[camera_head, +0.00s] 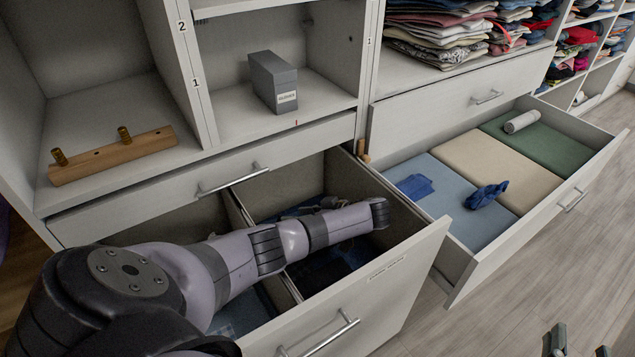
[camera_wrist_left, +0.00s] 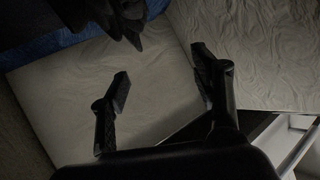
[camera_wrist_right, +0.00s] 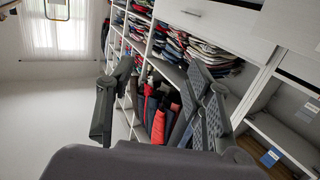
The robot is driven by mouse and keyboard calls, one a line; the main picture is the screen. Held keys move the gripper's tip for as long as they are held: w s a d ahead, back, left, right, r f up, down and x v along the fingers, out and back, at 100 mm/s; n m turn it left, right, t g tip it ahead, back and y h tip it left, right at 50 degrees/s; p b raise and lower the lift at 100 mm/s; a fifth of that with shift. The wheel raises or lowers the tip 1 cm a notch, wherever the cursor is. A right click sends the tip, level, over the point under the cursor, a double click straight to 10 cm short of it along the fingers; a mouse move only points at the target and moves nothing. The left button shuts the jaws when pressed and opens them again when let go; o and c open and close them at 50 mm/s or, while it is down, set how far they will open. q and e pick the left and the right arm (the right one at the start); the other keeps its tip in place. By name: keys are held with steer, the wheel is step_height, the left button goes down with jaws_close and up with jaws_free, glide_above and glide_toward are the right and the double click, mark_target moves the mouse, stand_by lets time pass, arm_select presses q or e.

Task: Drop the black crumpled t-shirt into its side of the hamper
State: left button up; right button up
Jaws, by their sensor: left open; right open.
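The hamper drawer (camera_head: 395,285) is pulled open, with a divider (camera_head: 238,212) along its inside. My left arm reaches over it. A black crumpled cloth (camera_wrist_left: 112,18), likely the t-shirt, shows at the top of that view, apart from the fingertips, near blue cloth (camera_wrist_left: 80,38). Dark cloth (camera_head: 325,268) lies in the drawer in the head view; its pieces are hard to tell apart. My right gripper (camera_head: 580,344) is open and empty at the lower right.
A second open drawer (camera_head: 530,226) at the right has blue, cream and green sections, with blue cloths (camera_head: 486,195) and a grey roll (camera_head: 522,122). Above stand a grey box (camera_head: 273,82) and a wooden peg rail (camera_head: 113,155). Folded clothes (camera_head: 440,30) fill the back shelves.

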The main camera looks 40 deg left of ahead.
arm_select(q)
steer(key=v, duration=0.3)
steer(key=shift+d+r+p, duration=0.15)
steer(key=shift+r+p, duration=0.1)
steer(key=shift+p, duration=0.1)
steer(key=p+v, duration=0.1)
steer(key=v, duration=0.2)
steer(key=shift+w+d+r, duration=0.1)
steer(key=shift+w+d, duration=0.05)
steer(key=shift+d, duration=0.3)
arm_select(e)
steer(key=s+d+f+g+h, duration=0.2)
steer(key=s+f+g, duration=0.3)
steer(key=f, duration=0.5)
steer(key=shift+s+d+g, duration=0.3)
steer(key=shift+d+g, duration=0.15)
steer(key=shift+g, duration=0.45)
arm_select(q)
steer(key=shift+p, duration=0.3)
